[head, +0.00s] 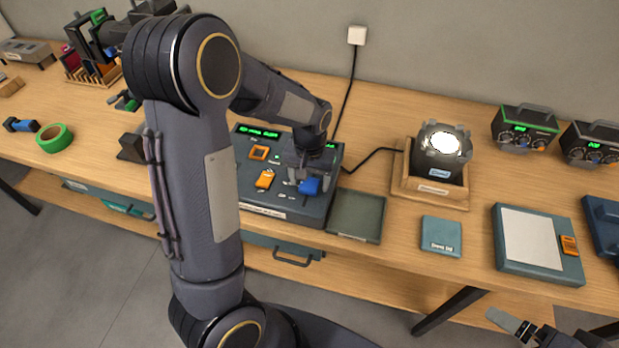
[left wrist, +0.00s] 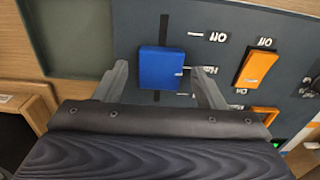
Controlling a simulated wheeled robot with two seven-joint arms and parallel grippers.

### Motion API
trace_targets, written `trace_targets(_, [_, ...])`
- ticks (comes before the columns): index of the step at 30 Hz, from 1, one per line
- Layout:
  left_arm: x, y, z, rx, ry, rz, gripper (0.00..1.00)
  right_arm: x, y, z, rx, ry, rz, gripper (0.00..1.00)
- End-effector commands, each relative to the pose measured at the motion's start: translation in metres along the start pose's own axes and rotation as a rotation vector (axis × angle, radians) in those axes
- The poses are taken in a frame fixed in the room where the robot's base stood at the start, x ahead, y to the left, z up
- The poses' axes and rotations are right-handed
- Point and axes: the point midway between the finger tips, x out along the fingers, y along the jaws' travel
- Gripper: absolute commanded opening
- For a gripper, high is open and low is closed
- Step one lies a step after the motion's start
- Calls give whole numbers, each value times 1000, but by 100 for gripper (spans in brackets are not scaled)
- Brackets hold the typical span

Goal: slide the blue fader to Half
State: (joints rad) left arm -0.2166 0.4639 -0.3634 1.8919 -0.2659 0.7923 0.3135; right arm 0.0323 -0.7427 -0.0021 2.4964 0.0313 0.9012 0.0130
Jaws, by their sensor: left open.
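The blue fader (head: 309,186) is a square blue cap on the right part of the dark fader console (head: 262,208). In the left wrist view the blue fader (left wrist: 159,67) stands in a dark slot that shows above and below it. A printed "Off" label is beside the slot's upper part. A label that looks like "Half", partly hidden by a finger, is beside the cap. My left gripper (left wrist: 160,72) is open, with one finger on each side of the cap; small gaps seem to show. My right gripper (head: 512,323) is at the bottom right, away from the console.
A lamp (head: 440,145) on a wooden base, a dark tray (head: 357,215) and a teal box (head: 441,236) stand to the right. My left arm hides the console's left part.

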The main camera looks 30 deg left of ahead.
Motion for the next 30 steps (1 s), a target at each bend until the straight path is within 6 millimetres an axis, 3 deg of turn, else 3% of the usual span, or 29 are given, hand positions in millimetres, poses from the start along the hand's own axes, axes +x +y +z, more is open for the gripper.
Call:
trace_targets(15, [-71, 0, -1, 1, 5, 1, 64, 6, 3, 3, 0, 0, 0, 100])
trace_targets(30, [-78, 0, 0, 0, 2, 0, 64, 6, 3, 3, 0, 0, 0, 100])
